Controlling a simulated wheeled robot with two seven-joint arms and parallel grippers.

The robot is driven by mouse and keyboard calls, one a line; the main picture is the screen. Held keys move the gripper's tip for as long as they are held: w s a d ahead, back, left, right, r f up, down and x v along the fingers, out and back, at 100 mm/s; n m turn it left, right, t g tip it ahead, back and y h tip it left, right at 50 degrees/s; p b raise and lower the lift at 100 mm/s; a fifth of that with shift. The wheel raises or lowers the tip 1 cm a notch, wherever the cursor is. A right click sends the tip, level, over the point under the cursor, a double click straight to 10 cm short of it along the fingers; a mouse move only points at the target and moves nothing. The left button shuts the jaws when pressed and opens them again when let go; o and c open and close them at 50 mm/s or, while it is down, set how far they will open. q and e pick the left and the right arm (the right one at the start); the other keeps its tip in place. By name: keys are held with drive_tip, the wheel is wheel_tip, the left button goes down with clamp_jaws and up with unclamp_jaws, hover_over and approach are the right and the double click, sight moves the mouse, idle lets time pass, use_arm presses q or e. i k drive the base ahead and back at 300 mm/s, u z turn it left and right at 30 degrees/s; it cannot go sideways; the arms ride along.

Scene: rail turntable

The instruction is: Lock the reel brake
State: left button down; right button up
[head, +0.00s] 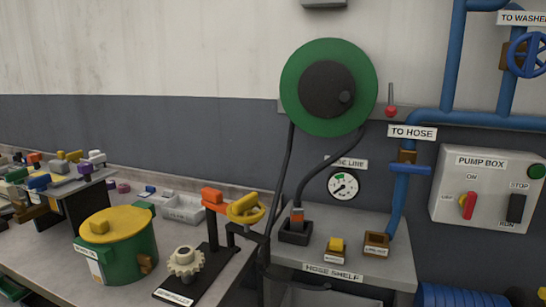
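The green hose reel (293,91) is mounted on the wall near the middle of the head view. It has a dark round hub (322,78) with a small black knob (346,97). Just right of the reel, a thin grey upright rod with a red part at its foot (391,111) sits on a grey wall bracket; it looks like the brake lever, but no label shows on it. Dark hoses (285,170) hang from the reel toward the hose shelf (345,272). Neither of my grippers is in view.
Blue pipes (453,60) and the pump box (485,205) stand right of the lever. A gauge (343,186) is below the reel. The left bench holds a green drum with a yellow lid (120,222), a gear (186,263) and several small parts. The wall left of the reel is clear.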

sight(391, 111)
drive_tip(key=k, duration=0.5)
drive_tip(key=z, duration=1.35)
drive_tip(key=i, duration=0.65)
drive_tip(key=u, duration=1.1)
